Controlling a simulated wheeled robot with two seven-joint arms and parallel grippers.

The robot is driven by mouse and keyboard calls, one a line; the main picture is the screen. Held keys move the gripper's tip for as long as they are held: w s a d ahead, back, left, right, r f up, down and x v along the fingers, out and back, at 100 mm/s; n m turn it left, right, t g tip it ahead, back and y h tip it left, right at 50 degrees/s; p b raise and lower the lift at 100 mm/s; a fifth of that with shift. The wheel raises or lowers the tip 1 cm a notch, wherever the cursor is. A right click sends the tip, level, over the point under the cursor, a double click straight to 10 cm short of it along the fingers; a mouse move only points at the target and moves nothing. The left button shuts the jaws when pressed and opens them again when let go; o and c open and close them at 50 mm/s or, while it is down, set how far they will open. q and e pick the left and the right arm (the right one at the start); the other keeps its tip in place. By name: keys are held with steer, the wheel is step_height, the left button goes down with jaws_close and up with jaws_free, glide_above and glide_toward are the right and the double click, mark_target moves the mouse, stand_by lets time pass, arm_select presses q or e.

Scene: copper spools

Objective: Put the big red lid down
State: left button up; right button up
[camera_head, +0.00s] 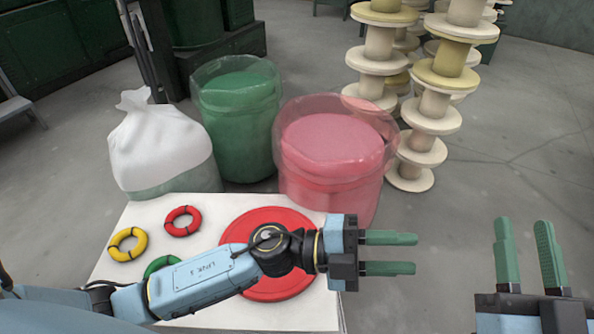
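The big red lid (262,224) lies flat on the white table (140,214), partly hidden under my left forearm and wrist. My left gripper (415,253) reaches across above the lid. Its green fingers point right, past the table's right edge, with a gap between them and nothing in it. My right gripper (522,222) is at the lower right over the floor. Its green fingers point up and are apart and empty.
Red (182,221), yellow (127,244) and green (163,266) coils lie on the table's left. Behind stand a white bag (165,145), a green barrel (236,120) and a red barrel (332,155). Stacked spools (433,113) stand at the back right. Floor at right is clear.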

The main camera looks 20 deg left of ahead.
arm_select(q)
steer(key=a+r+n+t+y, duration=0.1)
steer(key=a+r+n+t, duration=0.4)
steer(key=r+n+t, duration=0.5)
steer(key=a+n+t+y, duration=0.6)
steer(key=a+n+y, duration=0.4)
steer(key=n, duration=0.5)
steer(key=shift+s+a+r+y, duration=0.25)
steer(key=shift+a+r+y, duration=0.15)
steer(key=shift+y, duration=0.8)
steer(key=shift+d, duration=0.1)
